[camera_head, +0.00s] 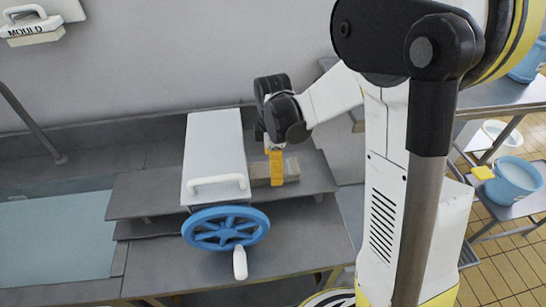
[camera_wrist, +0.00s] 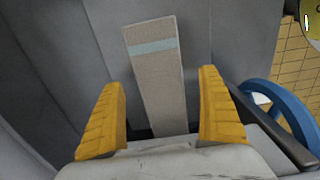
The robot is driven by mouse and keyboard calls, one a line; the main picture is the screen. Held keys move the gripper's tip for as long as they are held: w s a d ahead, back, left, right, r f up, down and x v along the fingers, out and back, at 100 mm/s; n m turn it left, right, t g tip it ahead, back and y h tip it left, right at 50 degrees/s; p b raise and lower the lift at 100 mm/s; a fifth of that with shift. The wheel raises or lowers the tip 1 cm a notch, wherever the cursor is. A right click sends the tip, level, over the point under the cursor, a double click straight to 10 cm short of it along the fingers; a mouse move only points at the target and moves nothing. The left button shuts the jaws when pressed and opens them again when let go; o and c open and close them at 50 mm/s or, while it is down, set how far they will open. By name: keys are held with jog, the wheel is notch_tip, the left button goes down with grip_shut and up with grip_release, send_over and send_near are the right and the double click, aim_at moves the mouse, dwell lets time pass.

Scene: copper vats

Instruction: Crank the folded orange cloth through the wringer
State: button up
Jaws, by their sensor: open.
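The wringer is a white-topped box (camera_head: 215,145) with a blue crank wheel (camera_head: 225,228) at its front and a white crank handle (camera_head: 239,262) hanging low on the wheel. A flat greyish-beige folded cloth (camera_head: 259,170) lies against the wringer's right side. In the wrist view the cloth (camera_wrist: 158,85) is a long strip with a pale blue band; no orange cloth is visible. My gripper (camera_head: 276,168) is over the cloth. In the wrist view my gripper (camera_wrist: 163,115) is open, with one yellow finger on each side of the strip. The rollers are hidden.
A water-filled basin (camera_head: 55,240) is at left, and a white block marked MOULD (camera_head: 35,28) is at upper left. Blue buckets (camera_head: 515,180) stand on racks at right. The bench front (camera_head: 300,240) right of the wheel is clear.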

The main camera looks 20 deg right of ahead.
jog(key=shift+f, duration=1.05)
jog(key=c, duration=1.5)
jog(key=shift+d, duration=0.1)
